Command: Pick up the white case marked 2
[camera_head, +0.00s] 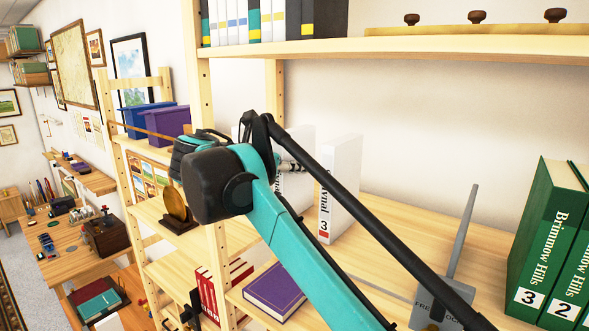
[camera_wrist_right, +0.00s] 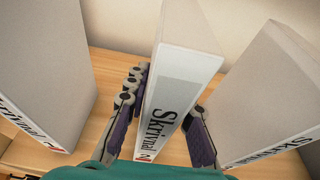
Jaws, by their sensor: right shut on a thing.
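The white case marked 2 (camera_wrist_right: 175,95) stands upright between the fingers of my right gripper (camera_wrist_right: 166,98) in the right wrist view. The fingers are shut on its two sides. Its spine reads "Skrivnal", with a small red-edged number at the bottom. In the head view this case (camera_head: 298,185) is partly hidden behind my right arm, and my right gripper (camera_head: 290,166) is mostly hidden too. Beside it on the right stands a similar white case marked 3 (camera_head: 341,190), apart from it. My left gripper is not in view.
Another white case (camera_wrist_right: 45,75) stands left of the held one. A grey tool-like object (camera_head: 462,245) and green "Brimnow Hills" books (camera_head: 545,240) stand to the right on the wooden shelf (camera_head: 390,225). An upper shelf (camera_head: 440,50) runs above.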

